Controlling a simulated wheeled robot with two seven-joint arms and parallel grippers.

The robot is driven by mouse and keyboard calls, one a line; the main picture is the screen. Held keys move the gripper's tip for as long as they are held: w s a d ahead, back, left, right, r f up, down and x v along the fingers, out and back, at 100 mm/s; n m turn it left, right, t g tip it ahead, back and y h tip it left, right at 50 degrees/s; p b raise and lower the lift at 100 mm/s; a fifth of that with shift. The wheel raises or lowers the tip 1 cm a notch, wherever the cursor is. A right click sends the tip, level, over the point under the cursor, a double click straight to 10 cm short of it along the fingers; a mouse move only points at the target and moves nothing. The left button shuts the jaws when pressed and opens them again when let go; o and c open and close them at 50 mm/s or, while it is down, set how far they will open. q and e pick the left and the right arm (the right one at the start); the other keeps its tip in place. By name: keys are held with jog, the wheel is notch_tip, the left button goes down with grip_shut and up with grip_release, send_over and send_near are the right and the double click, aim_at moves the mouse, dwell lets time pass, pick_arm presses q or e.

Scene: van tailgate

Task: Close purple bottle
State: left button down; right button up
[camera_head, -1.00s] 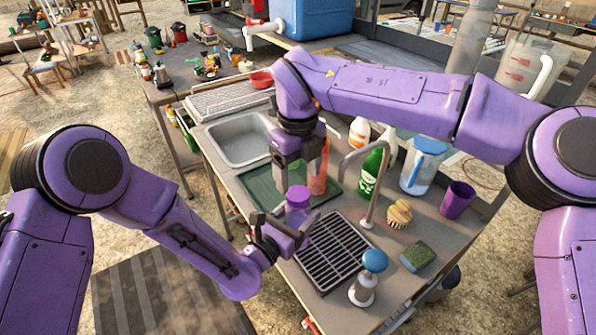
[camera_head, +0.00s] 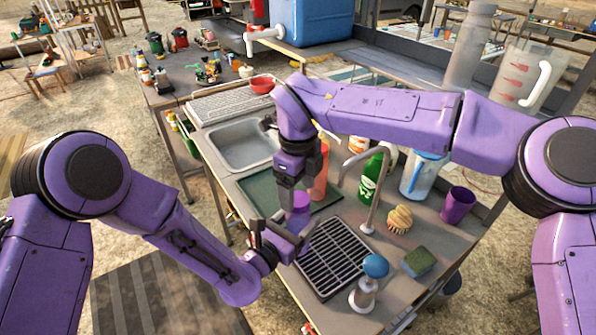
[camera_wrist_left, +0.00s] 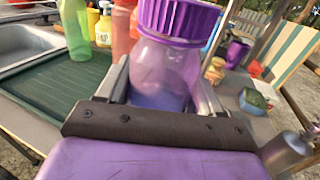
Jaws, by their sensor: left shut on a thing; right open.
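The purple bottle (camera_head: 299,206) stands upright in the jaws of my left gripper (camera_head: 287,238), which is shut on its body. In the left wrist view the bottle (camera_wrist_left: 165,70) is clear with purplish liquid. Its ribbed purple cap (camera_wrist_left: 180,18) sits on the neck; whether it is tight I cannot tell.
A black drying rack (camera_head: 332,258) lies beside the bottle, a green mat (camera_head: 258,190) and sink (camera_head: 240,145) behind.

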jog(key=shift+f, duration=1.05)
jog(key=c, duration=1.1)
jog(key=o, duration=1.2)
jog(key=shift+o, duration=0.2)
notch_tip(320, 180, up, 12)
pick_arm(q)
jog(key=shift+c, duration=0.4)
grip_release()
jog(key=shift+w, duration=0.1)
